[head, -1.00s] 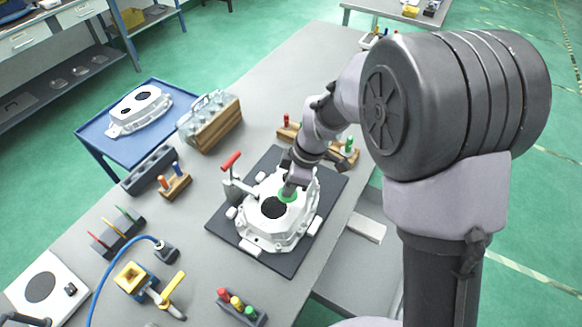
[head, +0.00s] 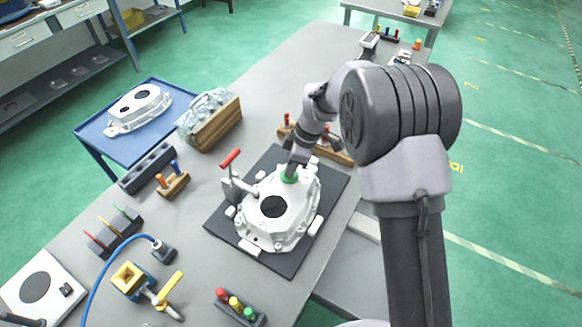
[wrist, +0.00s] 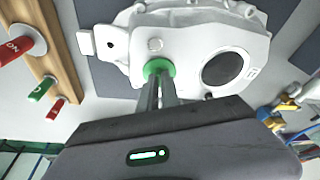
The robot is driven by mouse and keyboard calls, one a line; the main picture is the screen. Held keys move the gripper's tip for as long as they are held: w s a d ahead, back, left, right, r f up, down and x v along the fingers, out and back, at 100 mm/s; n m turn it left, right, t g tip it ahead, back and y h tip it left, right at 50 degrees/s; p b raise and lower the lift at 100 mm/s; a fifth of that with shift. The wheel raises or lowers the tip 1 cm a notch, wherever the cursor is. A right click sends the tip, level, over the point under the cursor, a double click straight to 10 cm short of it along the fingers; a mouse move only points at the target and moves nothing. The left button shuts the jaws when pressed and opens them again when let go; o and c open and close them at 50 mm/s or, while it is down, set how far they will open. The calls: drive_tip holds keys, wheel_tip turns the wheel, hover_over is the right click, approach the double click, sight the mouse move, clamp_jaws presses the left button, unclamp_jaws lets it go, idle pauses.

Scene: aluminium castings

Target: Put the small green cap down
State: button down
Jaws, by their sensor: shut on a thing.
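The small green cap (head: 288,176) is at the far side of a white casting (head: 268,222), and I cannot tell whether it touches it. My gripper (head: 291,170) is shut on the cap from above. In the wrist view the green cap (wrist: 157,67) is between the fingertips of my gripper (wrist: 158,78), over the casting (wrist: 190,32), beside its round dark opening (wrist: 222,68). The fingers hide part of the cap.
The casting lies on a dark mat (head: 222,226). A red-handled clamp (head: 231,170) stands at its left. A wooden rack with red and green pegs (wrist: 48,50) is close to my gripper. A holder with coloured pegs (head: 240,307) stands at the front.

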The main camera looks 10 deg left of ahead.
drive_tip(key=c, duration=1.6)
unclamp_jaws()
drive_tip(key=shift+f, duration=0.1)
